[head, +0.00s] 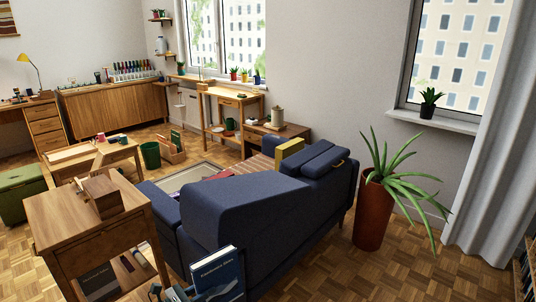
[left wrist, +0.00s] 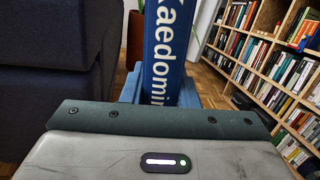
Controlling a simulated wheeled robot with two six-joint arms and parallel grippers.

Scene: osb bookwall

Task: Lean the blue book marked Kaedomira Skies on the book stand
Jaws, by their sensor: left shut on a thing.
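The blue book marked Kaedomira Skies (head: 226,274) is at the bottom edge of the head view, cover facing me, roughly upright. My left gripper (head: 174,292) is shut on it. In the left wrist view the book's blue spine with white letters (left wrist: 161,48) rises between the two blue fingers (left wrist: 158,92). A wooden piece that looks like the book stand (head: 101,194) is on top of the small wooden cabinet (head: 75,214), left of the book and apart from it. My right gripper is in neither view.
A dark blue sofa (head: 262,212) stands just beyond the book. A tall potted plant (head: 372,212) is right of it. Bookshelves (left wrist: 270,62) line the right side of the left wrist view. Parquet floor at the lower right of the head view (head: 400,275) is clear.

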